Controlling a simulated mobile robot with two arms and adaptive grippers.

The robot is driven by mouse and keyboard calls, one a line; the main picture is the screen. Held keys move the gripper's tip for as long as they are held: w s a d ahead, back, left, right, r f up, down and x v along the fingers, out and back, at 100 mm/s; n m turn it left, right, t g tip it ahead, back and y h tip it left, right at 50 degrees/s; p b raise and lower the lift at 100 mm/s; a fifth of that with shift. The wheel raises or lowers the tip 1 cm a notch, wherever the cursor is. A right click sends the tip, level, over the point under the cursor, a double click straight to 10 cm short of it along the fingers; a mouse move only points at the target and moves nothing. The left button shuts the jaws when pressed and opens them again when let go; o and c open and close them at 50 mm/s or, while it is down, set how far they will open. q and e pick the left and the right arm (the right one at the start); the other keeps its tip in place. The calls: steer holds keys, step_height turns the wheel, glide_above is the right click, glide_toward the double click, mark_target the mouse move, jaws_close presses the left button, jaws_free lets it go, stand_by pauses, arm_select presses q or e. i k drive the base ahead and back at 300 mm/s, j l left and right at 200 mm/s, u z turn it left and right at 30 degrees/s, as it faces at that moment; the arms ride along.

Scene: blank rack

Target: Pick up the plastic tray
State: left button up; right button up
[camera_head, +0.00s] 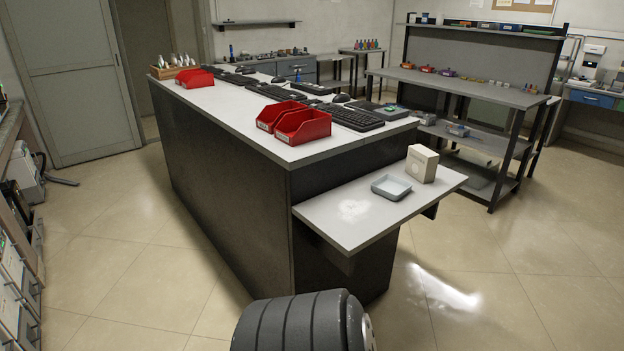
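A small shallow grey plastic tray (391,187) lies on a low white side shelf (350,222) at the near end of a large dark counter. It looks empty. A beige box (422,164) stands upright just behind it to the right, close to the tray. Neither of my grippers shows in the head view, so their distance from the tray cannot be seen.
The counter top (220,99) holds red bins (302,126), black keyboards (346,118) and a wooden crate of bottles (176,70). A grey rack (470,90) stands behind at right. The tiled floor (490,265) right of the shelf is clear.

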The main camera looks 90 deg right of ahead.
mark_target(393, 188)
steer(key=z, duration=3.3)
steer(key=i+j+z, duration=0.3)
steer(key=i, duration=0.2)
steer(key=i+j+z, duration=0.35)
steer(key=i, duration=0.15)
